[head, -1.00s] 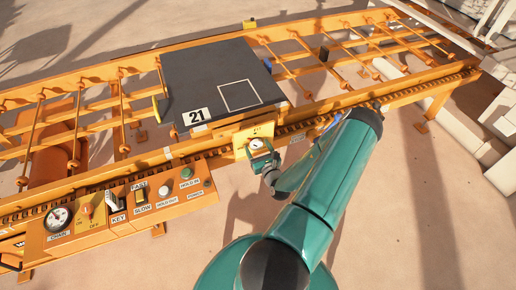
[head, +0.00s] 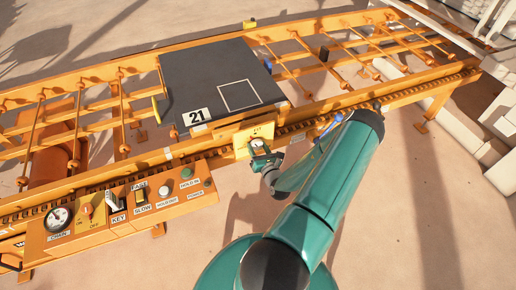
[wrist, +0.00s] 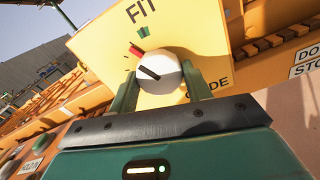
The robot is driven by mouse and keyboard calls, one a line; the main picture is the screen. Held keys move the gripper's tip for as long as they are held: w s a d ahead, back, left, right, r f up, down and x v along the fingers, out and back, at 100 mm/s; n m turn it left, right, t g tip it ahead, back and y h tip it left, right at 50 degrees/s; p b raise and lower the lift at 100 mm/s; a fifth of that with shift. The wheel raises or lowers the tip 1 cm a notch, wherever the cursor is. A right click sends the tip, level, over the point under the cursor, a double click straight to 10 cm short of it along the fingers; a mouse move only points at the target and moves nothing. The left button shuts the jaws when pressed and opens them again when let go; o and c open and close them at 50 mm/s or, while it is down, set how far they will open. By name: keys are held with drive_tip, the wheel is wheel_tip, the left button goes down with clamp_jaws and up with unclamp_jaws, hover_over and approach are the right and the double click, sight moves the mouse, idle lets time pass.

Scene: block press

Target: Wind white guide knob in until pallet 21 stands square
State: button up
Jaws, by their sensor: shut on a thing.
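The white guide knob (wrist: 160,72) sits on a yellow panel (wrist: 110,45) lettered FIT, with GUIDE partly covered by a finger. Its dark pointer aims up and left, near a red mark; a green mark lies above it. My gripper (wrist: 161,85) is shut on the knob, one green finger on each side. In the head view my gripper (head: 262,153) reaches the panel at the conveyor's near side. Pallet 21 (head: 200,80), a dark plate with a white square outline and a 21 label, lies on the conveyor. Its near edge looks slightly angled to the rail.
The orange roller conveyor (head: 350,97) runs from lower left to upper right. A control box (head: 85,228) with a dial, switches and buttons stands left of the knob panel. White cylinders and blocks (head: 490,150) lie at the right. The near floor is open.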

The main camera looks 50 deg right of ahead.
drive_tip(key=o, duration=1)
drive_tip(key=shift+c, duration=0.2)
drive_tip(key=v, duration=1.4)
drive_tip(key=shift+w, duration=0.1)
